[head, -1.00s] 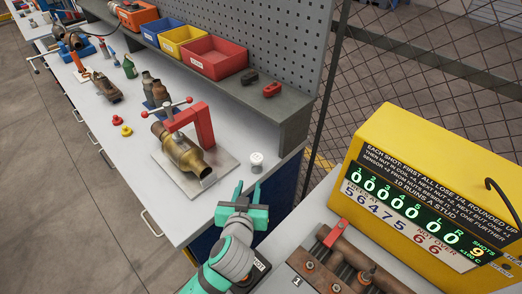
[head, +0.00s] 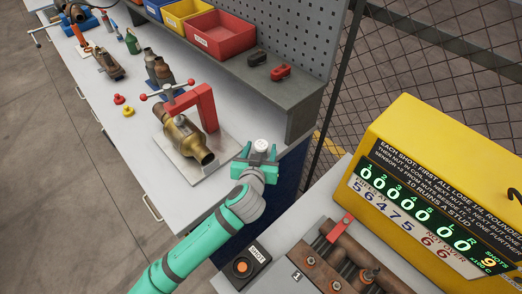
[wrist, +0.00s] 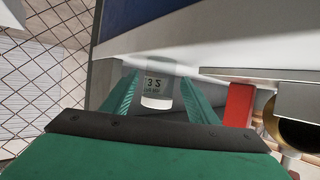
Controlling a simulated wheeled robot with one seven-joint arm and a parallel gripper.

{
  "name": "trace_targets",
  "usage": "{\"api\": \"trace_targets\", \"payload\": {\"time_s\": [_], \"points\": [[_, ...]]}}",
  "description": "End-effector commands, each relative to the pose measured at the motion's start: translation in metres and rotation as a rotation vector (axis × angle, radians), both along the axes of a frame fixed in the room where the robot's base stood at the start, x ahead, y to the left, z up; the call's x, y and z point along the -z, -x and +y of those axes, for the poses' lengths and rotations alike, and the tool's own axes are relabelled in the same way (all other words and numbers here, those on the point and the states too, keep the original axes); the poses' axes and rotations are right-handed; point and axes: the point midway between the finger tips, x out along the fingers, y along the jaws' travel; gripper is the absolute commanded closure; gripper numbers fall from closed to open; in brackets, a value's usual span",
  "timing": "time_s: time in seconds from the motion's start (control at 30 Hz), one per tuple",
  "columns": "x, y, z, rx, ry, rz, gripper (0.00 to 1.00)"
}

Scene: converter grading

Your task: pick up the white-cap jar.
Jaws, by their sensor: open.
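The white-cap jar (head: 261,145) stands near the right end of the grey bench, close to the shelf. In the wrist view the jar (wrist: 158,88) shows upside down, with a grey label bearing dark print and its white cap toward the bottom. My gripper (head: 259,157) is open at the jar, with its two green fingers on either side of it. In the wrist view my gripper (wrist: 157,95) has the jar between its fingers, with gaps visible on both sides. The jar's lower part is hidden by my gripper in the head view.
A brass converter (head: 183,138) in a red clamp (head: 205,108) stands on a plate just left of the jar. The shelf (head: 285,110) with bins is behind. A yellow readout box (head: 440,185) and a rusty manifold (head: 335,258) are at right.

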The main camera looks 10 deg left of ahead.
Motion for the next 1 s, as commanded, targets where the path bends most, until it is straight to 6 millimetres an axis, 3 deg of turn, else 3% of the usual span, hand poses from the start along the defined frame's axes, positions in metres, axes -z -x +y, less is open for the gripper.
{"api": "trace_targets", "payload": {"time_s": [0.23,0.57,0.77,1.0], "points": [[0.010,-0.029,0.001,0.002,-0.002,0.001,0.46],[0.012,-0.034,0.001,0.001,0.000,0.001,0.46],[0.012,-0.034,0.001,0.001,0.000,0.001,0.90],[0.012,-0.034,0.002,0.001,-0.001,0.000,0.93]]}}
